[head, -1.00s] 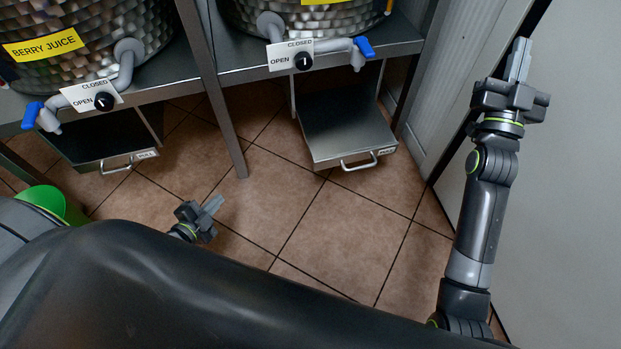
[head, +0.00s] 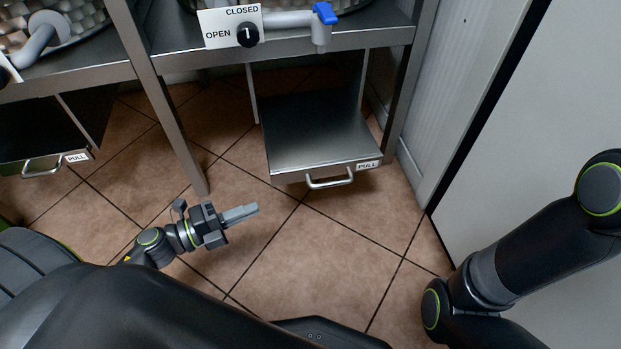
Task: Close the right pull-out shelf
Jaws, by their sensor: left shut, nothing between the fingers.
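The right pull-out shelf (head: 318,135) is a flat metal tray under the counter, with a PULL label and a bar handle (head: 330,181) on its front. It sticks out past the counter's front edge. My left gripper (head: 254,209) is shut and empty, apart from the shelf, to the lower left of the handle, fingers pointing right. My right arm (head: 520,255) comes in at the right, but its gripper is out of the picture.
The left pull-out shelf (head: 40,135) is also out. A metal counter leg (head: 170,125) stands between the shelves. A tap with a blue lever (head: 324,14) hangs above. A pale wall (head: 530,120) bounds the right. The tiled floor (head: 340,250) in front is clear.

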